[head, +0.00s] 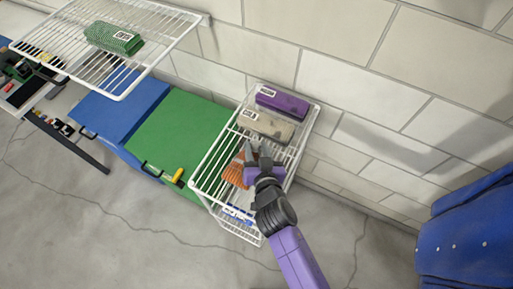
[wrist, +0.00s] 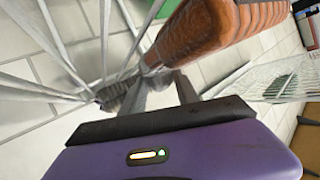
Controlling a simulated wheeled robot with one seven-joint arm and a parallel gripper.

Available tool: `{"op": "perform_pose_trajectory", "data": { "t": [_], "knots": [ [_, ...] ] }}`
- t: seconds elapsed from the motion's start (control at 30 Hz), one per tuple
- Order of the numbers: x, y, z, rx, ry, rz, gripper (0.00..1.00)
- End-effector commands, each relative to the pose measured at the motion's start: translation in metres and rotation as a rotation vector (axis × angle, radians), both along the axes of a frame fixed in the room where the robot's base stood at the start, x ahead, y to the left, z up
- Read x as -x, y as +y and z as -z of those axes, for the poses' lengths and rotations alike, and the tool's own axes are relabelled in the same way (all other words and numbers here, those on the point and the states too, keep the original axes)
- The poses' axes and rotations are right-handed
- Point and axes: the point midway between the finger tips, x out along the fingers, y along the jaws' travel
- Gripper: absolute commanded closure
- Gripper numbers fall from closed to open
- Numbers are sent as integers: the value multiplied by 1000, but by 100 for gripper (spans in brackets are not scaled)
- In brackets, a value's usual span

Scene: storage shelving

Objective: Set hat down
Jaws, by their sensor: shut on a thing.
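The hat, an orange-brown ribbed thing (head: 234,172), is at my gripper (head: 257,152), over the white wire rack (head: 207,158) in the head view. In the wrist view the hat (wrist: 215,28) fills the upper middle, and the fingertips of my gripper (wrist: 160,80) are closed on its lower left end. I cannot tell whether the hat touches the rack wires below it. Part of the rack is hidden behind my arm and gripper.
A purple box (head: 282,101) and a beige box (head: 266,124) occupy the rack's back end. A green chest (head: 180,132) and a blue chest (head: 122,108) stand to its left. Blue fabric (head: 468,235) is at right.

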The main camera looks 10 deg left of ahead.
Motion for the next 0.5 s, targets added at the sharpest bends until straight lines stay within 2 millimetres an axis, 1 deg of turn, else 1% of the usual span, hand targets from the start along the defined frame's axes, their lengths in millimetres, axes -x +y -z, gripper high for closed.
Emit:
{"op": "perform_pose_trajectory", "data": {
  "t": [0.17, 0.3, 0.33, 0.4, 0.43, 0.5],
  "knots": [
    [0, 0, -1, 0, -1, 0, 100],
    [0, 0, 3, -1, -1, 1, 100],
    [0, 0, 1, -1, 0, 0, 57],
    [0, 0, 1, -1, 0, 0, 44],
    [0, 0, 1, 0, 0, 0, 41],
    [0, 0, 1, 0, 0, 0, 41]
  ]
}}
